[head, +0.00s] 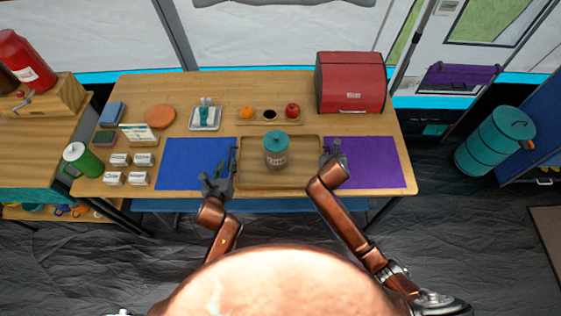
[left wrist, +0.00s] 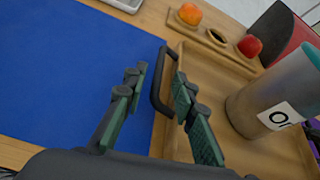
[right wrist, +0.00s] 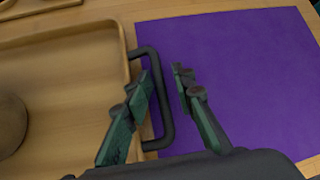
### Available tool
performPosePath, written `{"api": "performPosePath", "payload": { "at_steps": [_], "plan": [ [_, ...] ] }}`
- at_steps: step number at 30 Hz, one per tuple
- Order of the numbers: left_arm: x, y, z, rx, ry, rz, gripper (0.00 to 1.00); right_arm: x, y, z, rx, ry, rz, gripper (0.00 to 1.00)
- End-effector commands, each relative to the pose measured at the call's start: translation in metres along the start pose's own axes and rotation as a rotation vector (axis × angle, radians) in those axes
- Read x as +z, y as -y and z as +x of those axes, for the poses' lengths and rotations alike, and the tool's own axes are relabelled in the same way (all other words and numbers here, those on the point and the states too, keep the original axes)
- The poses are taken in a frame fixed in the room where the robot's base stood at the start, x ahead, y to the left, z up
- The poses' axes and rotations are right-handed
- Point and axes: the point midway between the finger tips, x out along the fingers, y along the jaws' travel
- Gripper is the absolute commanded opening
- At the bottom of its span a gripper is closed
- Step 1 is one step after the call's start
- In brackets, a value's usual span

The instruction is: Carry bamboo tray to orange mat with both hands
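The bamboo tray (head: 250,183) lies on the table between the blue mat and the purple mat. A teal-lidded jar (head: 276,152) stands on it. My left gripper (head: 222,176) is at the tray's left side; in the left wrist view its open fingers (left wrist: 160,92) stand either side of the dark left handle (left wrist: 157,95). My right gripper (head: 333,160) is at the tray's right side; its open fingers (right wrist: 162,88) stand either side of the right handle (right wrist: 166,120). No rectangular orange mat shows; a round orange-brown disc (head: 160,116) lies at the back left.
The blue mat (head: 190,160) and purple mat (head: 370,165) flank the tray. Behind it are a small board with fruit (head: 269,117) and a red bread box (head: 350,83). White boxes (head: 114,178), a card and a green flask (head: 82,160) stand at the left.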

Motion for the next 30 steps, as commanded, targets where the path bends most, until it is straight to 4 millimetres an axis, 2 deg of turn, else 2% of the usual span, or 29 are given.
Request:
{"api": "performPosePath", "payload": {
  "at_steps": [6, 14, 17, 27, 30],
  "plan": [
    [0.000, 0.000, -0.030, 0.000, 0.001, 0.001, 0.25, -0.001, -0.001, 0.000, 0.002, -0.002, -0.001, 0.25],
    [0.000, 0.000, -0.041, 0.000, 0.000, 0.000, 0.25, 0.000, -0.001, -0.007, 0.002, 0.000, -0.001, 0.25],
    [0.000, 0.000, -0.041, 0.000, 0.000, 0.000, 0.25, 0.000, -0.001, -0.022, 0.003, 0.002, -0.001, 0.25],
    [0.000, 0.000, -0.041, 0.000, 0.000, 0.000, 0.25, 0.000, 0.000, -0.091, 0.002, 0.002, -0.001, 0.25],
    [0.000, 0.000, -0.041, 0.000, 0.000, 0.000, 0.25, 0.000, -0.001, -0.105, 0.002, 0.002, -0.001, 0.25]
  ]
}}
